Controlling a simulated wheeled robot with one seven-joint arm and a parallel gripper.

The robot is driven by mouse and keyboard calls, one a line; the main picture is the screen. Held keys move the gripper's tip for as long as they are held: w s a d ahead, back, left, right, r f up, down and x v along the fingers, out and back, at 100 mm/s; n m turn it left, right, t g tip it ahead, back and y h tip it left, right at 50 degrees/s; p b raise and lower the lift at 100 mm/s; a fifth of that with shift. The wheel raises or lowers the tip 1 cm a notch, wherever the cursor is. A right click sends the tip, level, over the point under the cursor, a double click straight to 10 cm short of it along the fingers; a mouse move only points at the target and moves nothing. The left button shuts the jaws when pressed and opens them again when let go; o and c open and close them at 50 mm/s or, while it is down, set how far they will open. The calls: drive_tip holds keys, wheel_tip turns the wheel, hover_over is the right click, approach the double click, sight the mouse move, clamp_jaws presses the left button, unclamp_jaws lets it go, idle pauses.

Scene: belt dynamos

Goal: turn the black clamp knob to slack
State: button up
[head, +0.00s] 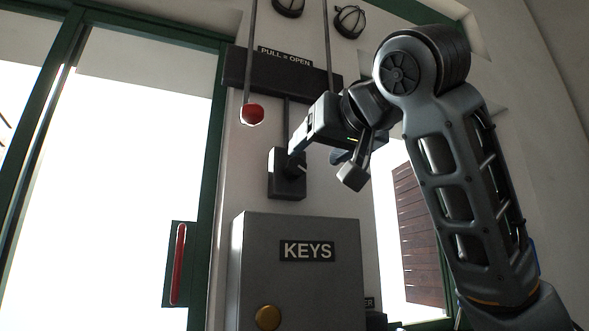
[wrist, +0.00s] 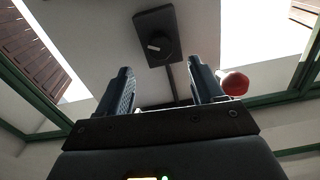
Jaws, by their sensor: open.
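The black clamp knob (wrist: 158,45) is round with a white pointer mark and sits on a dark rectangular plate (wrist: 146,20) on the wall. In the head view the knob (head: 294,163) is partly hidden by my gripper, just below the fingers. In the wrist view the pointer mark lies nearly level. My gripper (wrist: 160,68) is open and empty. Its two fingers point toward the plate, and the knob shows beyond and roughly between the tips, apart from them.
A red ball handle (head: 252,114) hangs on a rod beside the fingers, also right of them in the wrist view (wrist: 235,83). A grey KEYS box (head: 300,270) stands out below the plate. A dark PULL = OPEN bar (head: 270,75) is above. A red handle (head: 180,262) is at left.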

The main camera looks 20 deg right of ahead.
sight(298, 167)
drive_tip(key=w+p, duration=0.2)
drive_tip(key=w, duration=0.5)
drive_tip(key=shift+w, duration=0.2)
drive_tip(key=shift+c, duration=0.3)
drive_tip(key=c, duration=1)
